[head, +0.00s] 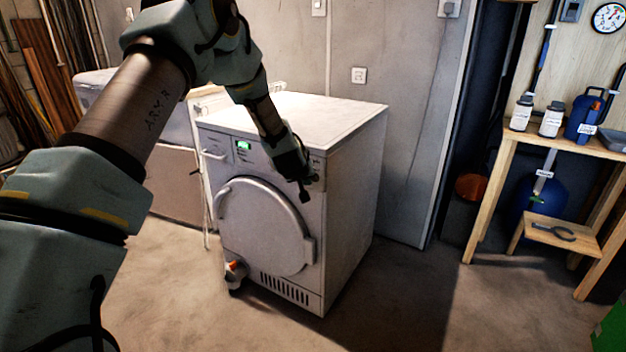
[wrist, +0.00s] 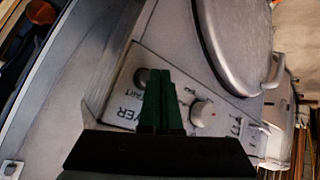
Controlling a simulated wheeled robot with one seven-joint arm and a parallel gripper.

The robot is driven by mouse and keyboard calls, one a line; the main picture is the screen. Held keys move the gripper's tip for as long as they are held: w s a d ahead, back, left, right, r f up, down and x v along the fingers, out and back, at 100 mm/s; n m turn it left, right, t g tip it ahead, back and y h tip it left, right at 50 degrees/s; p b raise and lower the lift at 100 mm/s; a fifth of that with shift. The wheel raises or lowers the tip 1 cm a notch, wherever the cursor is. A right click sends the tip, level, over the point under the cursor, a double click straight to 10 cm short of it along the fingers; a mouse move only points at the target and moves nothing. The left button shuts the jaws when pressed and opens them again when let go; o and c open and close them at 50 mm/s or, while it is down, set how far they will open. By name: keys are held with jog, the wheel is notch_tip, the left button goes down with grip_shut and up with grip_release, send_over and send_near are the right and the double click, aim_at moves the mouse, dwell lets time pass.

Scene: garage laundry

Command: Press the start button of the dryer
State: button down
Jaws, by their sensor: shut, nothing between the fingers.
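The white dryer (head: 345,185) stands against the wall in the head view, with its round door (head: 262,228) closed and a green display (head: 243,146) lit on its front panel. My gripper (head: 305,192) is in front of the panel's right end, near the door's top right. In the wrist view, my shut, empty gripper fingers (wrist: 160,82) point at the panel. The dark round start button (wrist: 142,77) shows just left of the fingertips, partly covered, with lettering beside it. I cannot tell whether the fingers touch it. A pale knob (wrist: 204,113) is right of the fingers.
A bottle-like object with an orange part (head: 235,272) is at the dryer's lower left front. Another white appliance (head: 172,180) stands left of the dryer, partly behind my arm. A wooden workbench (head: 500,150) is on the right. The floor (head: 400,300) between is clear.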

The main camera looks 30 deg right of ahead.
jog(key=shift+d, duration=0.1)
dwell(0.5)
jog(key=shift+w+d, duration=0.2)
jog(key=shift+d, duration=0.05)
jog(key=shift+w+d, duration=0.15)
jog(key=shift+d, duration=0.2)
dwell(0.7)
dwell(0.4)
jog(key=shift+s+a, duration=0.35)
jog(key=shift+a, duration=0.35)
jog(key=shift+s+a+b, duration=0.35)
jog(key=shift+s+a, duration=0.05)
jog(key=shift+a, duration=0.35)
jog(key=shift+s+a+b, duration=0.3)
jog(key=shift+s+a, duration=0.15)
jog(key=shift+a, duration=0.25)
jog(key=shift+s+a+b, duration=0.35)
jog(key=shift+s+a, duration=0.05)
jog(key=shift+a, duration=0.35)
